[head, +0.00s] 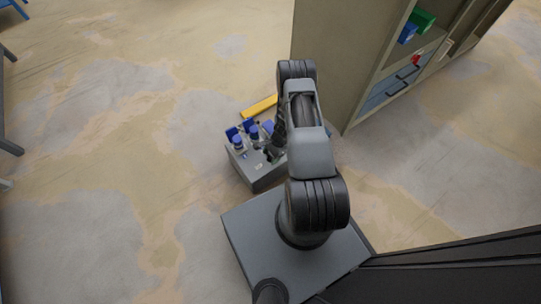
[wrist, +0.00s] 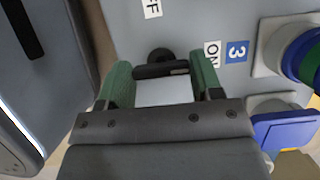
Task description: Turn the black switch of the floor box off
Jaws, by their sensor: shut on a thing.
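The grey floor box (head: 258,182) stands on the floor left of my arm in the head view, and its grey panel (wrist: 125,30) fills much of the wrist view. The black switch (wrist: 160,57) is on that panel, its bar lying crosswise between my green fingertips. A pale mark is at the bar's right end, on the side of the ON label (wrist: 212,52). A partly cut OFF label (wrist: 152,8) is above the switch. My gripper (wrist: 162,74) is shut on the switch bar. In the head view my arm mostly hides the gripper.
A blue "3" label (wrist: 237,51) and a blue-ringed socket (wrist: 303,50) are right of the switch. Several blue plugs or sockets (head: 237,140) crowd the box top. A yellow bar (head: 260,107) is behind it. A cabinet (head: 335,50) stands close behind my arm.

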